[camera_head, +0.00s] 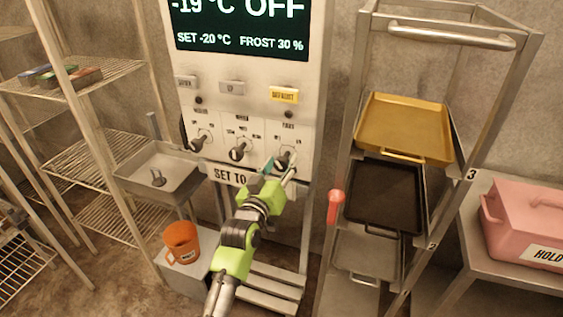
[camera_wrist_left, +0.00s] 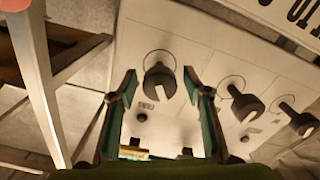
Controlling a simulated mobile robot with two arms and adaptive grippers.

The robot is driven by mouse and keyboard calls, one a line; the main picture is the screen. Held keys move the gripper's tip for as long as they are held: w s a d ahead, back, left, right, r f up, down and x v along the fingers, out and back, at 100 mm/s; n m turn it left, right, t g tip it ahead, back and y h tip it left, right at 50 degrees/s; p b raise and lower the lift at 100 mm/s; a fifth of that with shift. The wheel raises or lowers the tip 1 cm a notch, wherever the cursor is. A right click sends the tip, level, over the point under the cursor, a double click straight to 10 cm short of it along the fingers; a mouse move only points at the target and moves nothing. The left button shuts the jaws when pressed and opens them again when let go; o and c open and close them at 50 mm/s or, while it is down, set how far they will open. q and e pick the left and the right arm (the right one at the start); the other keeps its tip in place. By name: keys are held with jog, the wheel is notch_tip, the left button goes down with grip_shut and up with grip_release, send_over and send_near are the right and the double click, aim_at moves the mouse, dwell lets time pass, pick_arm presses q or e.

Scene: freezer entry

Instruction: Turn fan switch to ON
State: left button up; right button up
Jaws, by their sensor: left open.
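A pale control panel (camera_head: 246,130) carries a row of three dark rotary knobs; the small labels above them are too blurred to read for certain. My left gripper (camera_head: 280,169) is open at the rightmost knob (camera_head: 284,157), which it partly hides. In the left wrist view this knob (camera_wrist_left: 160,82) lies between the two green-padded fingers, with a gap on each side. Its notched pointer points down in that view. The middle knob (camera_head: 238,152) and the left knob (camera_head: 200,142) are free. The display (camera_head: 240,28) above reads OFF and -19 °C. My right gripper is not in view.
A "SET TO" plate (camera_head: 228,175) sits under the knobs. A tray rack (camera_head: 350,130) stands close on the right, with a red handle (camera_head: 335,206). A metal basin (camera_head: 160,172) and an orange mug (camera_head: 181,242) are on the left. A pink box (camera_head: 525,222) is at far right.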

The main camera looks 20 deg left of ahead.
pick_arm(q)
jog(key=c, duration=1.1)
jog(key=shift+m, duration=0.3)
jog(key=m+p, duration=0.1)
jog(key=m, duration=0.1)
jog(key=shift+r+m+p, duration=0.1)
jog(key=shift+m+p, duration=0.2)
jog(key=m+p, duration=0.1)
jog(key=m, duration=0.2)
jog(key=shift+d+m, duration=0.1)
jog(key=shift+m, duration=0.3)
jog(key=m, duration=0.3)
jog(key=shift+p, duration=0.4)
jog(key=shift+m, duration=2)
